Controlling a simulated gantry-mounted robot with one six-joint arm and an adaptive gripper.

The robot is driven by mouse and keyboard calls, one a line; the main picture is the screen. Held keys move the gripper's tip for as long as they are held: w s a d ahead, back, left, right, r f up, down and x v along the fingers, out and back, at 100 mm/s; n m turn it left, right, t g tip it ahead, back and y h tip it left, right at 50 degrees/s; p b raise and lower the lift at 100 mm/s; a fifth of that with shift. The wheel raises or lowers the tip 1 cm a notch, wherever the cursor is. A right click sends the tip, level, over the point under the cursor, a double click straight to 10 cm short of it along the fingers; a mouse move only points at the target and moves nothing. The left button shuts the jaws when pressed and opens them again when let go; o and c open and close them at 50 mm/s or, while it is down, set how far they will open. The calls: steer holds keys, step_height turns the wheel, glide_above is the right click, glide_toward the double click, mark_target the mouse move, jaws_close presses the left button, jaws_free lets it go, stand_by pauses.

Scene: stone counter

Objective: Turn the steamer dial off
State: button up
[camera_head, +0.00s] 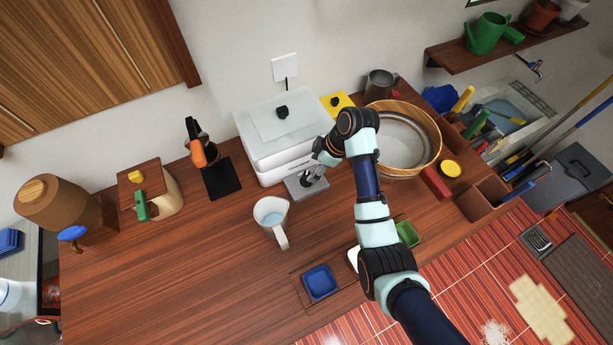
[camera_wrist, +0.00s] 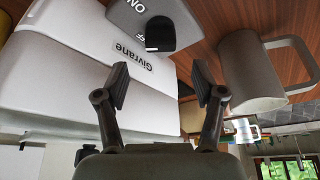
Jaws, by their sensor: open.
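The steamer (camera_head: 275,135) is a white box with a clear lid and black top knob, standing on the counter near the wall. It also fills the left of the wrist view (camera_wrist: 70,65), with its label upside down. Its black dial (camera_wrist: 165,33) sits on a grey front panel (camera_head: 308,190) with ON and OFF lettering. A white mark on the dial is near the OFF lettering; its exact setting is unclear. My gripper (camera_wrist: 162,82) is open and empty, its fingers apart from the dial. In the head view, my gripper (camera_head: 318,168) is just above the panel, partly hiding the dial.
A pale jug (camera_head: 271,213) stands left of the panel and shows close by in the wrist view (camera_wrist: 255,75). A round wooden-rimmed basket (camera_head: 431,123) stands right of my arm. A blue tray (camera_head: 319,282) lies near the front edge. The counter's left front is clear.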

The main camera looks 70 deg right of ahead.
mark_target(306, 176)
steer(key=b+x, duration=0.1)
steer(key=x, duration=0.6)
steer(key=shift+a+f+b, duration=0.1)
steer(key=shift+b, duration=0.3)
steer(key=c, duration=1.1)
steer(key=shift+c, duration=0.2)
steer(key=shift+n, duration=0.3)
steer(key=n+y, duration=0.1)
steer(key=n, duration=0.1)
steer(key=shift+n+g, duration=0.3)
steer(key=shift+n+g+y+b, duration=0.5)
steer(key=shift+n+y+b, duration=0.25)
steer(key=shift+n, duration=1.35)
